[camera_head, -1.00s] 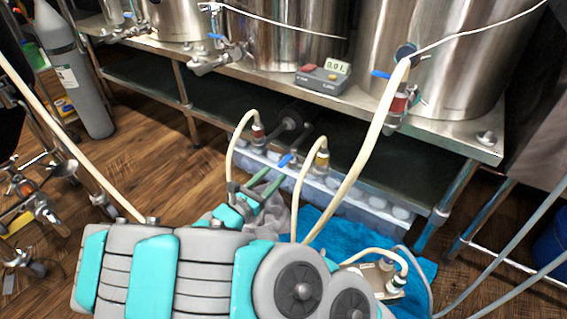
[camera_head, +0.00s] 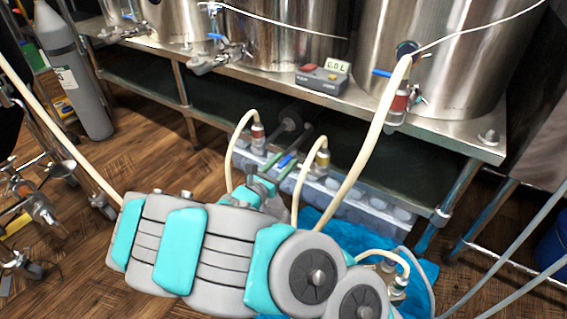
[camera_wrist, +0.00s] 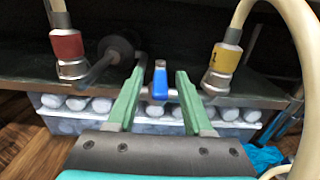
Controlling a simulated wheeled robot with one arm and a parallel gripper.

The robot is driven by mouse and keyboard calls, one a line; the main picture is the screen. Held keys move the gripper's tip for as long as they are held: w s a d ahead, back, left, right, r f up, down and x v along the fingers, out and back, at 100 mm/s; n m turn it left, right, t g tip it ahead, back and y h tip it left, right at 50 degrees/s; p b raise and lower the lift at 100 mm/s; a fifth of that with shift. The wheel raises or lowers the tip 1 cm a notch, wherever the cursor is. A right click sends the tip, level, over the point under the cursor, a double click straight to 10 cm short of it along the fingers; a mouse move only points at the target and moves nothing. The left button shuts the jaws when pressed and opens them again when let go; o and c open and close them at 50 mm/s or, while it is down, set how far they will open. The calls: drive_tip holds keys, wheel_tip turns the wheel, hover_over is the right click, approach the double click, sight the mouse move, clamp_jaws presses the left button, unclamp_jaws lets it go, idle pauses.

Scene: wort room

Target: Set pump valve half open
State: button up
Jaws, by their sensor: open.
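The pump valve's blue handle (camera_wrist: 160,82) stands between the two green fingers of my gripper (camera_wrist: 159,95) in the wrist view. The fingers are open, with a gap on each side of the handle. In the head view the blue handle (camera_head: 286,159) shows small, with my gripper (camera_head: 277,166) around it. The handle sits between a red-banded hose fitting (camera_wrist: 68,48) on the left and a yellow-banded hose fitting (camera_wrist: 225,58) on the right. The valve body behind the handle is partly hidden.
A clear bin (camera_wrist: 65,122) of pale round items lies below the pump. Steel kettles (camera_head: 430,60) stand on the shelf above, with a timer box (camera_head: 322,80). Cream hoses (camera_head: 365,130) arch close to my arm. A blue cloth (camera_head: 325,228) lies on the floor.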

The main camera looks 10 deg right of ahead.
clamp_jaws()
idle(0.3)
idle(1.1)
